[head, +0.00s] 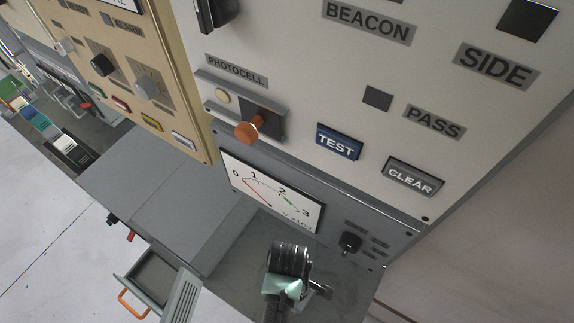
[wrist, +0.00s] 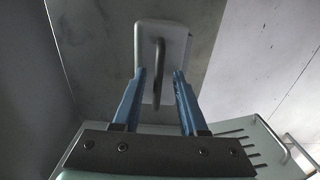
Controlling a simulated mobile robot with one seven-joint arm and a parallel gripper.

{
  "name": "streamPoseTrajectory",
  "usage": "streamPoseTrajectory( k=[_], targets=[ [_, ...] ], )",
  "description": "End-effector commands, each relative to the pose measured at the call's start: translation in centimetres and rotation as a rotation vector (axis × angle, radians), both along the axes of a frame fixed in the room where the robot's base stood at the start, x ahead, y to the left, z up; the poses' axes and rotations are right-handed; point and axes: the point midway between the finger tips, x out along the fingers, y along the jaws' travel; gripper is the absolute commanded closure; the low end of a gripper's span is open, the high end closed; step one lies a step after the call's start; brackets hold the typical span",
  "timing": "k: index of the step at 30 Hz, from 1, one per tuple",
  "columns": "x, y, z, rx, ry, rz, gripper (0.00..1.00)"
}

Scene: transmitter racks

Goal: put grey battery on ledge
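A pale grey block with a dark upright loop handle, which looks like the grey battery (wrist: 176,42), stands ahead of my gripper (wrist: 159,73) in the wrist view. My two blue fingers are apart, one on each side of the handle, with gaps showing between them and it. I cannot tell how far the fingertips are from the block. In the head view part of my arm shows at the bottom, and I cannot make out the fingers or the battery there. A flat dark grey surface (head: 240,238) below the meter may be the ledge; I cannot tell for certain.
The large rack panel (head: 300,80) with TEST and CLEAR buttons rises behind my arm. An orange knob (head: 247,131) and a black knob (head: 349,242) stick out from the rack. An open drawer (head: 140,284) with an orange handle is at lower left. Open floor (head: 45,225) lies further left.

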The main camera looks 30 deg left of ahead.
Motion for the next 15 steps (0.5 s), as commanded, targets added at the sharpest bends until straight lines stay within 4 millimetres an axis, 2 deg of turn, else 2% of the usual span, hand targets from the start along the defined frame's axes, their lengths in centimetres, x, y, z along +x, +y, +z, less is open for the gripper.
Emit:
streamPoseTrajectory(
  k=[10, 15],
  targets=[
    [0.0, 0.0, 0.5, 0.000, 0.000, 0.000, 0.58],
    [0.1, 0.0, 2.7, 0.001, -0.003, 0.000, 0.58]
  ],
)
